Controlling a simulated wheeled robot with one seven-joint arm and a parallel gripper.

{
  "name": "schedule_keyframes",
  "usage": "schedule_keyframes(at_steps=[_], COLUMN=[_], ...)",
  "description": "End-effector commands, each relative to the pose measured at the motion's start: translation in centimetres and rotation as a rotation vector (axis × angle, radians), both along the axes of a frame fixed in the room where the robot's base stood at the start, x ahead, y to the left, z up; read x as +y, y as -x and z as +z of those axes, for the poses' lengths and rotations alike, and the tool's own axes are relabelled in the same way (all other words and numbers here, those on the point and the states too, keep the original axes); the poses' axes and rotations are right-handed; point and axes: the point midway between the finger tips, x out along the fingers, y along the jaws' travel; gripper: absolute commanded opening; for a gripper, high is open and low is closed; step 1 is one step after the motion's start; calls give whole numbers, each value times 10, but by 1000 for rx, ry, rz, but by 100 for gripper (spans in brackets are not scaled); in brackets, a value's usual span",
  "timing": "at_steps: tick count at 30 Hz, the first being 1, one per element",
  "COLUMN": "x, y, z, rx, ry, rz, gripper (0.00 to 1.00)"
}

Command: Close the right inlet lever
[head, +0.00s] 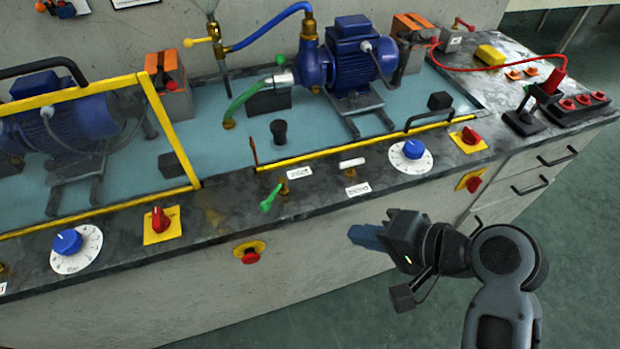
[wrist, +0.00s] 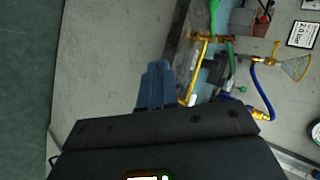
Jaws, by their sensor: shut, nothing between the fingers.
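A green lever (head: 270,197) on a small brass valve stands at the bench's front edge, its handle slanting down and left over the edge. A white lever handle (head: 352,163) lies roughly crosswise to its right. Small white labels sit near both, too small to read, so I cannot tell which is the inlet. The green lever also shows at the top of the wrist view (wrist: 214,12). My gripper (head: 356,236) is shut and empty, its blue fingers in front of the bench, below and right of the green lever and apart from it. The fingers also show in the wrist view (wrist: 155,85).
A blue dial (head: 413,150) and red-on-yellow switches (head: 469,138) line the bench edge at right. A yellow bar (head: 365,143) and a black handle (head: 428,111) run behind the levers. A blue pump (head: 350,60) stands farther back. Free floor lies in front of the bench.

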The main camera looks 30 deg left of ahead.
Motion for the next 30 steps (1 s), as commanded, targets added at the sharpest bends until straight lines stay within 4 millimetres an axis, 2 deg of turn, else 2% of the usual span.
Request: schedule_keyframes(at_steps=[1, 3, 8, 14, 27, 30], x=[9, 17, 26, 42, 109, 124], y=[-4, -5, -5, -3, 3, 3], z=[23, 39, 52, 40, -10, -2], rx=[15, 35, 61, 64, 62, 58], ry=[-9, -13, -16, -16, -15, -17], rz=[35, 76, 120, 125, 124, 123], gripper=[0, 0, 0, 0, 0, 0])
